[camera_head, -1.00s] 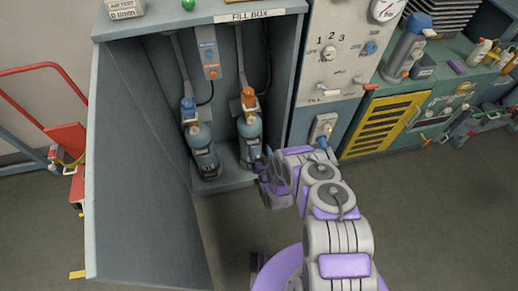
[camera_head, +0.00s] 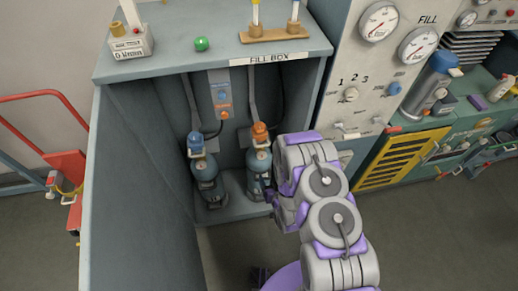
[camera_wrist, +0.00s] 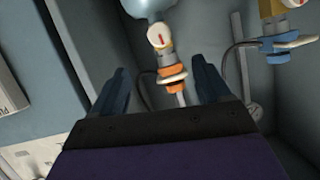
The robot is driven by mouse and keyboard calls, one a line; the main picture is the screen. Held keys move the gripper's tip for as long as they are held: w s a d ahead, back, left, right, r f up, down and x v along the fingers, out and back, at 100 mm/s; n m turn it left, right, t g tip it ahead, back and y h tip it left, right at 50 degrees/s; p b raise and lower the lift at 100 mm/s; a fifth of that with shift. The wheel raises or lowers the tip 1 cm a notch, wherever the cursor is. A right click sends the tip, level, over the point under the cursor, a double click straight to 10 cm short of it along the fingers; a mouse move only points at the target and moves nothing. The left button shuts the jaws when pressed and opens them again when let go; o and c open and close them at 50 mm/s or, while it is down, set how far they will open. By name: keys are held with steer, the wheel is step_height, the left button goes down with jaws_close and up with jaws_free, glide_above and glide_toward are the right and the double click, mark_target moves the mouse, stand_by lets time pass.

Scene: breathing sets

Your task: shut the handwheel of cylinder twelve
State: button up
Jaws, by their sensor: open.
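The left cylinder (camera_head: 208,182) carries a blue handwheel (camera_head: 195,140). The right cylinder (camera_head: 256,172) carries an orange handwheel (camera_head: 260,130). I cannot read a number on either, so I cannot tell which is twelve. In the wrist view, my gripper (camera_wrist: 162,82) is open, with the orange handwheel (camera_wrist: 172,75) showing between its fingers, apparently beyond them and untouched. The blue handwheel (camera_wrist: 290,44) shows at the upper right there. In the head view my arm hides most of the gripper.
The box door (camera_head: 140,200) stands open on the left. A panel with gauges (camera_head: 380,22) and a yellow-grilled green unit (camera_head: 400,158) stand to the right. A green knob (camera_head: 201,44) sits on the box top. A red trolley (camera_head: 65,170) is at far left. Floor in front is clear.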

mark_target(262, 157)
steer(key=b+x, duration=0.3)
steer(key=x, duration=1.2)
steer(key=shift+w+b, duration=0.4)
steer(key=shift+w+a+f, duration=0.25)
steer(key=shift+w+a, duration=0.1)
steer(key=shift+w, duration=0.2)
steer(key=shift+d, duration=0.1)
